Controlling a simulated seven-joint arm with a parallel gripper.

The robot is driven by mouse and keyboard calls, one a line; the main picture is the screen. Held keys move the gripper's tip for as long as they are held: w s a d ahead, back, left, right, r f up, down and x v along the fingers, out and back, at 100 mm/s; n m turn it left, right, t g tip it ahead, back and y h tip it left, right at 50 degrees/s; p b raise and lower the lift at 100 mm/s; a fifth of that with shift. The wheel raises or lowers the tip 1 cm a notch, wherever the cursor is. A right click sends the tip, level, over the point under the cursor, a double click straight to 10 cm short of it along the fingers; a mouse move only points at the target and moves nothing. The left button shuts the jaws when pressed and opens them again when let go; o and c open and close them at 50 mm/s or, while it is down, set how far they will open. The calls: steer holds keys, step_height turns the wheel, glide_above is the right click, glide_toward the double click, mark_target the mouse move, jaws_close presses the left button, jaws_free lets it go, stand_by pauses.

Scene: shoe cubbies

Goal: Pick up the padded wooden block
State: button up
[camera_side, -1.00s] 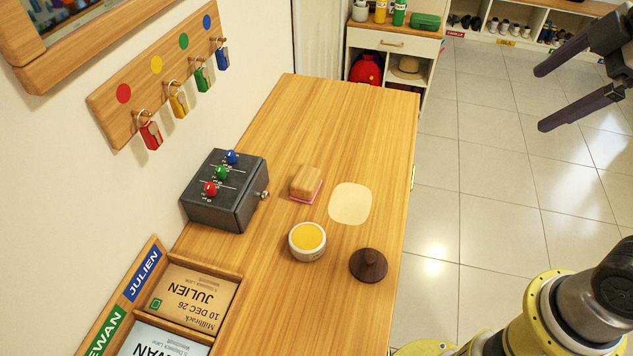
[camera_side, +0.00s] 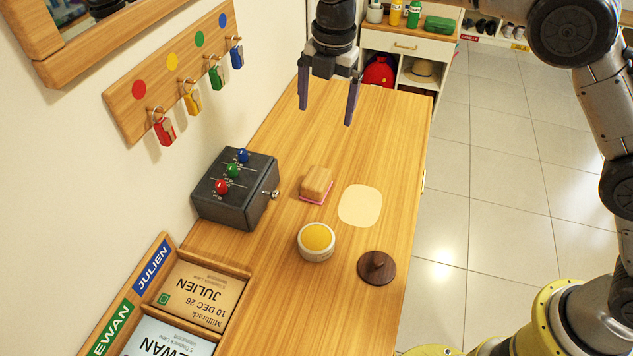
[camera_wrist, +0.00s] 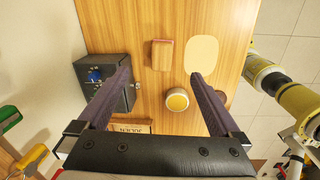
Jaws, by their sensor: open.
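The padded wooden block (camera_side: 316,183) lies on the wooden table, a light wood block with a pink pad under it. In the wrist view the block (camera_wrist: 162,57) shows near the top middle, ahead of and between the fingers. My gripper (camera_side: 326,112) is open and empty, pointing down above the table, beyond the block in the side view. In the wrist view my gripper (camera_wrist: 160,78) has its two dark fingers spread wide. It is not touching the block.
A dark box with coloured knobs (camera_side: 235,205) stands left of the block. A pale patch (camera_side: 360,205) lies to its right. A round yellow-filled tin (camera_side: 316,243) and a dark wooden lid (camera_side: 376,267) sit nearer. A letter tray (camera_side: 165,285) is at the lower left.

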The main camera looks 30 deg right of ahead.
steer(key=g, duration=0.1)
glide_above(316, 177)
step_height(316, 177, down, 6)
steer(key=r, duration=0.1)
steer(key=shift+n, duration=0.3)
step_height(316, 177, down, 8)
steer(key=shift+f, duration=2.85)
steer(key=shift+c, duration=0.3)
steer(key=c, duration=1.4)
steer(key=shift+r, duration=0.1)
